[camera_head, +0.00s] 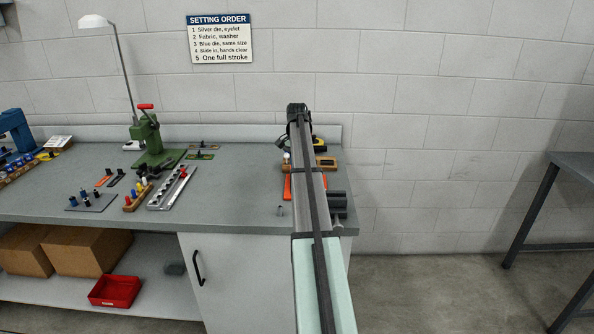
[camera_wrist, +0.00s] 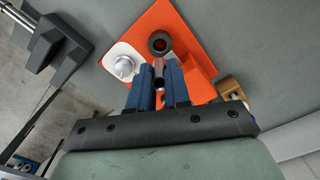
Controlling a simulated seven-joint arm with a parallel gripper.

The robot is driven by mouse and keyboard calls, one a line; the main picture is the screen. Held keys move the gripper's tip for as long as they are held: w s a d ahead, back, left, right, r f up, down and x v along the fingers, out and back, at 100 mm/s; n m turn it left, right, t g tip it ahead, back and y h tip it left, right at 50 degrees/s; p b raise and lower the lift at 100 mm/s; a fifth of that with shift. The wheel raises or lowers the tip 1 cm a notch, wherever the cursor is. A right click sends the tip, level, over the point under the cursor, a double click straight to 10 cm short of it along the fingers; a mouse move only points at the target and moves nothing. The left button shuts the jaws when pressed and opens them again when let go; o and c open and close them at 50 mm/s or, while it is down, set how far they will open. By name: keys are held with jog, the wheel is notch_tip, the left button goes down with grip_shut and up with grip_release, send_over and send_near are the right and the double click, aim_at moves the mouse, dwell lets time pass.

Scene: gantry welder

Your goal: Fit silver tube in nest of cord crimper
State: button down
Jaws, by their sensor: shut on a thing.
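My gripper (camera_wrist: 160,84) shows in the wrist view with its two blue fingers closed on a small silver tube (camera_wrist: 159,70). The tube sticks out past the fingertips. A dark round ring with a hole (camera_wrist: 159,36), which looks like the nest, sits on an orange plate (camera_wrist: 182,22) just beyond the tube's end. I cannot tell whether tube and ring touch; the tube does not look seated in the hole. In the head view, orange parts of what seems to be the crimper (camera_head: 287,188) show left of my arm, which hides the gripper and tube.
A white square piece with a silver dome (camera_wrist: 123,66) lies beside the ring. A black two-armed part (camera_wrist: 62,45) is at upper left and a wooden block (camera_wrist: 231,88) at right.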

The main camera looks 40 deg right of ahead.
jog(key=shift+f, duration=2.7)
jog(key=shift+f, duration=0.25)
jog(key=shift+r, duration=0.25)
dwell(0.5)
jog(key=shift+f, duration=0.25)
jog(key=shift+r, duration=0.25)
dwell(0.5)
jog(key=c, duration=1)
grip_release()
